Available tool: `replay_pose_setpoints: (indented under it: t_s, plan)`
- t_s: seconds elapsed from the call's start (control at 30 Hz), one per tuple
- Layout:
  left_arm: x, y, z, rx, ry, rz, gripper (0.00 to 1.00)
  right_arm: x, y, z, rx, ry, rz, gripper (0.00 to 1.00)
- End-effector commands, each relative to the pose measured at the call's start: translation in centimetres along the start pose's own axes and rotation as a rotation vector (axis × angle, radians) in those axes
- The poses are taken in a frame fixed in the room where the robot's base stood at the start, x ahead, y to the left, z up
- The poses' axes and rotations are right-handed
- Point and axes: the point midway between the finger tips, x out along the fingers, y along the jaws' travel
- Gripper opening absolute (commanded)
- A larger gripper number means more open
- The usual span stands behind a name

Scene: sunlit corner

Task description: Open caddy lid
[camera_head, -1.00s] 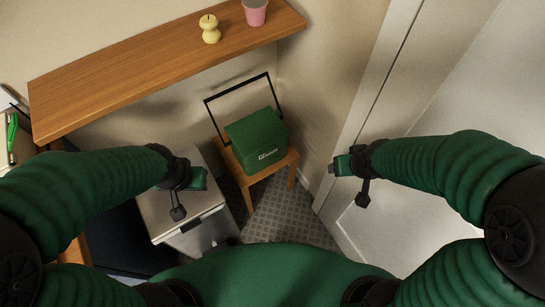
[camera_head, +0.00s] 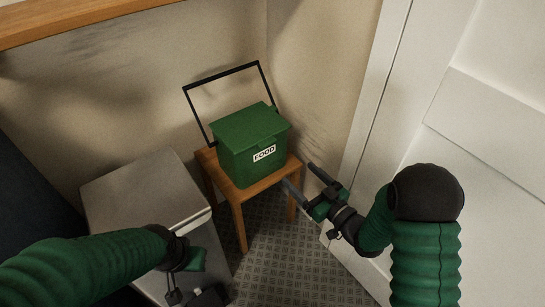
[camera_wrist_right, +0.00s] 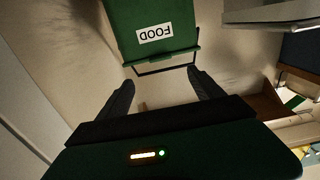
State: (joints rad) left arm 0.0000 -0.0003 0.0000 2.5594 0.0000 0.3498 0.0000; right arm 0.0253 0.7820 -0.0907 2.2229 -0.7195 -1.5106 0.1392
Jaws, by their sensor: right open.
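The green food caddy (camera_head: 248,158) stands upright on a small wooden stool, its white FOOD label facing me. Its green lid (camera_head: 243,121) is shut. The thin black handle (camera_head: 222,74) stands up behind the lid. My right gripper (camera_head: 298,174) is open and empty, in front of and to the right of the caddy, apart from it. In the right wrist view the caddy (camera_wrist_right: 148,14) shows upside down beyond the two spread fingers (camera_wrist_right: 161,82). My left gripper (camera_head: 195,262) is low at the left, over the grey cabinet's front; its jaws are not clear.
The wooden stool (camera_head: 236,198) bears the caddy. A grey metal cabinet (camera_head: 145,197) stands left of it. A white panelled door (camera_head: 480,110) is at the right. A wooden shelf (camera_head: 60,18) crosses the upper left. Patterned floor (camera_head: 283,262) is free in front of the stool.

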Motion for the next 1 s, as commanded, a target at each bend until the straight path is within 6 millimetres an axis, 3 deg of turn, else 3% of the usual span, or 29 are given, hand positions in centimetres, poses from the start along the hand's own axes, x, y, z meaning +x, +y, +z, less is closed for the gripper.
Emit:
replay_pose_setpoints:
  t_s: [0.3,0.5,0.7,0.93,1.0]
  plan:
    - [3.2,0.0,0.8,0.000,-0.001,0.000,0.00,8.4,-0.1,0.4,-0.004,0.003,-0.002,0.76]
    - [4.7,0.0,1.1,0.000,-0.001,0.000,0.00,12.8,-0.1,0.4,-0.001,0.001,0.000,0.76]
    - [5.0,0.0,1.2,0.000,-0.001,0.000,0.00,14.5,0.0,0.0,0.000,-0.001,0.002,0.76]
    - [5.0,0.0,1.2,0.000,-0.001,0.000,0.00,14.6,0.0,0.0,0.000,-0.001,0.002,0.76]
    - [5.0,0.0,1.2,0.000,-0.001,0.000,0.00,14.5,0.0,0.0,0.000,-0.001,0.002,0.67]
